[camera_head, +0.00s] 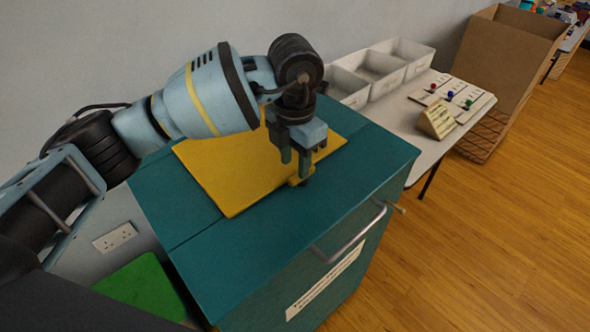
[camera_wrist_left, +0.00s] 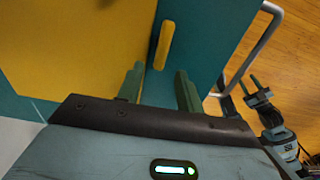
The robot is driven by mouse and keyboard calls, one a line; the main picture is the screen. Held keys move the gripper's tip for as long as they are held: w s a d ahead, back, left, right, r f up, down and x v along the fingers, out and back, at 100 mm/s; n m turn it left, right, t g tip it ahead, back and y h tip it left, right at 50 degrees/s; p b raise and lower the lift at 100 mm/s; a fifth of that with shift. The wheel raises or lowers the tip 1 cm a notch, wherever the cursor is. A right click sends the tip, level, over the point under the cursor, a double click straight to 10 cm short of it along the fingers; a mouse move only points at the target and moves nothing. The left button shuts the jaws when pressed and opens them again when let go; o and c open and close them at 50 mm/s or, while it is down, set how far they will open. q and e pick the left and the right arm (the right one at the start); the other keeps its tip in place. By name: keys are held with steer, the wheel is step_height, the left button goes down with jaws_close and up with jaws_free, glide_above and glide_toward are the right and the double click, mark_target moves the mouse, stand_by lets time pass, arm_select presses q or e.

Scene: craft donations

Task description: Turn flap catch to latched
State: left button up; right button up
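A yellow flap panel (camera_head: 235,178) lies flat on top of the teal cabinet (camera_head: 255,255). The flap catch, a small yellow bar (camera_head: 292,182), sits beside the flap's edge. In the left wrist view the catch (camera_wrist_left: 165,45) lies on the teal top, roughly parallel to the flap's edge and apart from it. My left gripper (camera_head: 295,172) points down close to the catch in the head view, partly hiding it. In the left wrist view its fingers (camera_wrist_left: 159,80) are apart and empty, with the catch ahead of them. My right gripper (camera_wrist_left: 248,82) shows small, fingers apart, only in the left wrist view.
A metal handle (camera_head: 350,236) sticks out from the cabinet's front. A table behind carries white bins (camera_head: 380,68) and small boards with coloured knobs (camera_head: 454,92). A cardboard box (camera_head: 505,50) stands beyond. A green surface (camera_head: 145,287) lies at lower left. The wooden floor at right is clear.

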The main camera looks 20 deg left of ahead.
mark_target(295, 177)
arm_select(q)
steer(key=shift+f, duration=1.9)
steer(key=shift+c, duration=0.5)
